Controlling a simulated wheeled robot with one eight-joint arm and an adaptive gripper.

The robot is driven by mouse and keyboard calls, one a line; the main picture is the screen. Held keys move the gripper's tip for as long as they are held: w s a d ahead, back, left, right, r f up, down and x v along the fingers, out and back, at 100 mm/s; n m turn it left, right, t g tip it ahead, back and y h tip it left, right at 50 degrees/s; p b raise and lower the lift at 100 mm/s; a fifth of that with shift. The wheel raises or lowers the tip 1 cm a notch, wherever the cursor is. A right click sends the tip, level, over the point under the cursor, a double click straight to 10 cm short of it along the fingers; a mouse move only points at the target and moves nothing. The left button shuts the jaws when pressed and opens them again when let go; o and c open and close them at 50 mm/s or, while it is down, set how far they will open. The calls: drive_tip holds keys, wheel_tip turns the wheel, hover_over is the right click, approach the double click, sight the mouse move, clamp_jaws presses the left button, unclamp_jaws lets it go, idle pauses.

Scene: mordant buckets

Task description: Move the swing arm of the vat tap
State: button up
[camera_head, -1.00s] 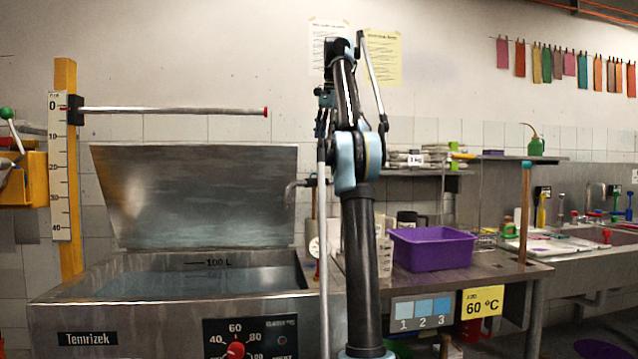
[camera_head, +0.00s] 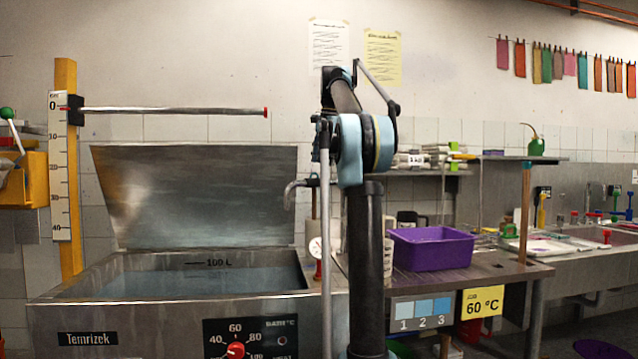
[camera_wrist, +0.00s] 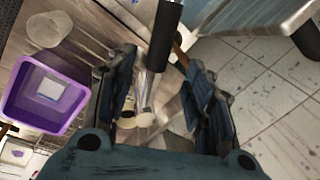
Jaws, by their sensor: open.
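The steel vat (camera_head: 180,312) stands at left with its lid (camera_head: 200,205) raised. The vat tap's bent grey spout (camera_head: 297,184) shows at the vat's back right corner; my arm covers much around it. My gripper (camera_wrist: 161,65) shows in the wrist view with its two dark blue fingers apart. A black cylinder (camera_wrist: 164,35) reaches from the top of that view to between the fingertips, with a pale metal post (camera_wrist: 150,92) below it. I cannot tell whether the cylinder is part of the tap or touches a finger. In the head view the gripper is hidden behind my arm.
A purple tub (camera_head: 432,248) stands on the bench right of my arm, and shows in the wrist view (camera_wrist: 75,99). A round dial gauge (camera_head: 316,246) is at the vat's right end. A level rod (camera_head: 175,110) sticks out above the lid from the yellow post (camera_head: 68,170).

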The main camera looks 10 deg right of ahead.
drive_tip(key=f, duration=0.2)
drive_tip(key=w+f, duration=0.1)
drive_tip(key=f, duration=0.5)
drive_tip(key=shift+w+a, duration=0.2)
drive_tip(key=shift+a, duration=0.2)
clamp_jaws()
drive_tip(key=shift+a, duration=0.1)
